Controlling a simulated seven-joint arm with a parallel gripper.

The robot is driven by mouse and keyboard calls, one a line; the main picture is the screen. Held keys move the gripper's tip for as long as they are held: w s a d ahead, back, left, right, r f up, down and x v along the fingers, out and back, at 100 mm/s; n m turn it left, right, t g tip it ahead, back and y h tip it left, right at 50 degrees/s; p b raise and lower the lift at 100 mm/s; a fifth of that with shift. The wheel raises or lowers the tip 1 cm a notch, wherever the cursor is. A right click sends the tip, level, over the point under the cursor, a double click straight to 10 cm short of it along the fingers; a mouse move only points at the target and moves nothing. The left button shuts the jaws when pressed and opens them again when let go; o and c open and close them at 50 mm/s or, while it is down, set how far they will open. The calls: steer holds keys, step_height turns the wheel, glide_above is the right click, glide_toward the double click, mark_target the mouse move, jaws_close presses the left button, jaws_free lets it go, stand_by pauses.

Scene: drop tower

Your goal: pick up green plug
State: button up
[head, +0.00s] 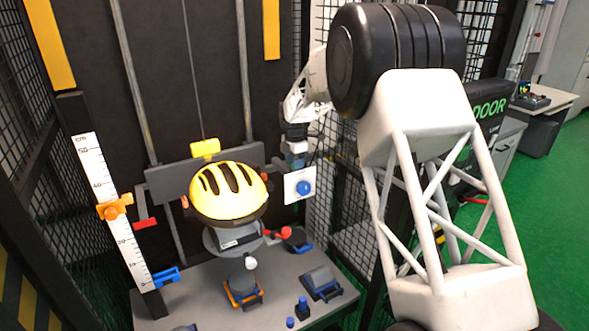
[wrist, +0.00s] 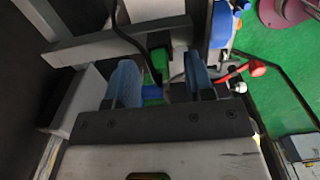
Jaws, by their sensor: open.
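In the wrist view, a green piece (wrist: 158,62), which looks like the green plug, lies between the two blue fingers of my gripper (wrist: 160,78). A second green patch (wrist: 152,93) shows nearer, with a blue part beside it; I cannot tell whether both belong to one plug. My gripper is open, one finger on each side, with gaps visible to the green. Contact is not seen. In the head view, my gripper (head: 297,150) is at the tower's right side, above a white panel with a blue button (head: 304,188). The green plug cannot be made out there.
A yellow helmet (head: 229,191) sits on the tower carriage, left of my gripper. A red-knobbed lever (head: 284,232) is below. A grey table (head: 190,290) holds several small fixtures. A mesh cage wall (head: 325,190) stands close on the right. A dark cable crosses near the fingers.

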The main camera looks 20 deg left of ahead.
steer(key=shift+f, duration=0.5)
steer(key=c, duration=0.8)
